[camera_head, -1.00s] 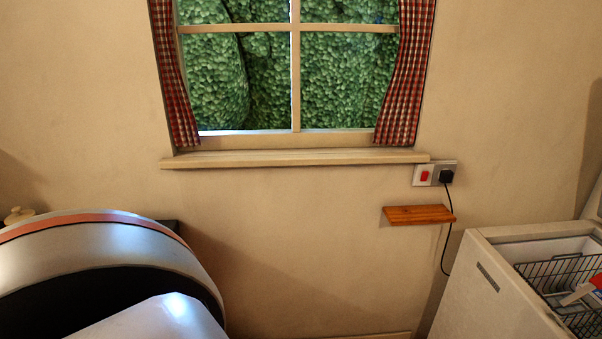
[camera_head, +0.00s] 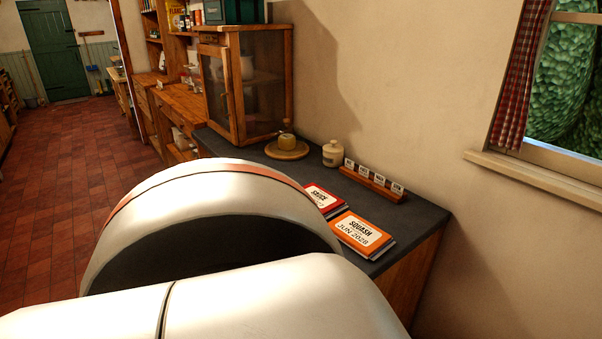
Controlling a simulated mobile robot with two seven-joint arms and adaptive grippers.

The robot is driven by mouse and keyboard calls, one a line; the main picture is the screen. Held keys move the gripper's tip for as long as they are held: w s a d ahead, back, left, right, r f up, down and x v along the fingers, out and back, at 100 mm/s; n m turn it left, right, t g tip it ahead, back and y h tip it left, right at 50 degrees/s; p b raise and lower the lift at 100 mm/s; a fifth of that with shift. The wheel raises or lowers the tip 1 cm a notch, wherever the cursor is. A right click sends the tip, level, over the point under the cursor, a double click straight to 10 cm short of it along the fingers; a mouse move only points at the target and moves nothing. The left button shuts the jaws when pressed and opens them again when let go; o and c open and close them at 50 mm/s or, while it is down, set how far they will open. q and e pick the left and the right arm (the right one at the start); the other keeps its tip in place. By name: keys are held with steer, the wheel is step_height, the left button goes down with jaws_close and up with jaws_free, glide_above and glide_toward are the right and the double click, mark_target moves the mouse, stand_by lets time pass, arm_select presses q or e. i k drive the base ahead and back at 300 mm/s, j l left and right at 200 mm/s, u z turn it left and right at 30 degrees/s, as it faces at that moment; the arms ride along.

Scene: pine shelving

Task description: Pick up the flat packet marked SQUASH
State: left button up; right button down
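A flat orange packet marked SQUASH, with JUN 2028 on its white label (camera_head: 361,234), lies near the front right end of a dark countertop (camera_head: 425,214). It seems to lie on top of another flat packet or stack. A red packet with a white label (camera_head: 321,198) lies just behind and left of it, partly hidden by my large white arm link; its word is too small to read surely. My arm fills the lower middle of the view and covers part of the counter. Neither gripper shows.
A rack of small white cards (camera_head: 373,184), a lidded cream pot (camera_head: 333,153) and a round wooden board (camera_head: 287,149) stand behind the packets. A wooden glass-fronted cabinet (camera_head: 246,85) stands further back. Red tiled floor (camera_head: 60,190) lies open at left.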

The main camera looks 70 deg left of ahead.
mark_target(365, 238)
steer(key=u, duration=1.6)
